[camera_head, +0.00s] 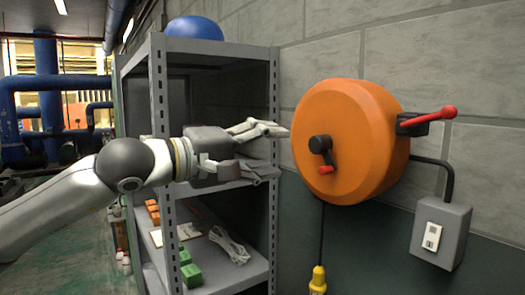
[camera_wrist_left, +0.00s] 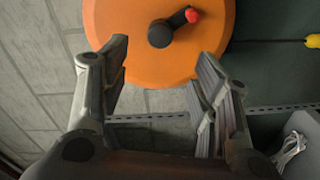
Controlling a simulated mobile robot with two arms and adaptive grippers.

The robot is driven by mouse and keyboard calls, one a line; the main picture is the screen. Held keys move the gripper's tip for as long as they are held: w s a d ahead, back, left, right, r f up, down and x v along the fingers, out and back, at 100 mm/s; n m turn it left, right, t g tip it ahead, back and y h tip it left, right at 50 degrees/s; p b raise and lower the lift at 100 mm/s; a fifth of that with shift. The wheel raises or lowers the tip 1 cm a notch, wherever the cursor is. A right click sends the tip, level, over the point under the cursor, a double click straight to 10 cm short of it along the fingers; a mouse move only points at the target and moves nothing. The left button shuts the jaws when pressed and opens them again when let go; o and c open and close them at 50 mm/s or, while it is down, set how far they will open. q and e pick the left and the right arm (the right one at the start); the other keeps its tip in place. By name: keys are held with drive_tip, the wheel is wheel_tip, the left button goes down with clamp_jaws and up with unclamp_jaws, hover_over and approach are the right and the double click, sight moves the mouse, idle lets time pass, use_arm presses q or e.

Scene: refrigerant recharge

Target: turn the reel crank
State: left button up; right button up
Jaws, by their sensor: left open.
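The orange reel (camera_head: 345,141) is mounted on the grey block wall. Its black crank (camera_head: 320,147) sits at the centre of the front face, with a red knob (camera_head: 326,170) at its lower end. My left gripper (camera_head: 281,151) is open and empty, just left of the reel and apart from the crank. In the left wrist view the reel (camera_wrist_left: 125,35) fills the top, with the crank (camera_wrist_left: 165,30) and its red knob (camera_wrist_left: 192,15) ahead of the open fingers (camera_wrist_left: 160,70). My right gripper is not in view.
A red-handled lever (camera_head: 433,116) sticks out right of the reel. A grey outlet box (camera_head: 441,232) is below it. A yellow plug (camera_head: 318,279) hangs under the reel. A grey metal shelf (camera_head: 159,130) with a blue helmet (camera_head: 194,28), green blocks and a white cable stands behind my left arm.

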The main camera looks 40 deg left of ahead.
sight(314, 144)
use_arm(q)
drive_tip(key=shift+s+a, duration=0.1)
drive_tip(key=shift+s, duration=0.2)
idle(0.4)
drive_tip(key=w+d+n+b, duration=0.1)
drive_tip(key=w+n+b, duration=0.1)
drive_tip(key=w+n, duration=0.2)
drive_tip(key=w+d+n+b, duration=0.1)
drive_tip(key=w+n+b, duration=0.1)
drive_tip(key=n, duration=0.8)
drive_tip(key=w+d+n+b, duration=0.2)
drive_tip(key=w+n, duration=0.3)
drive_tip(key=n, duration=0.3)
drive_tip(key=shift+w, duration=0.35)
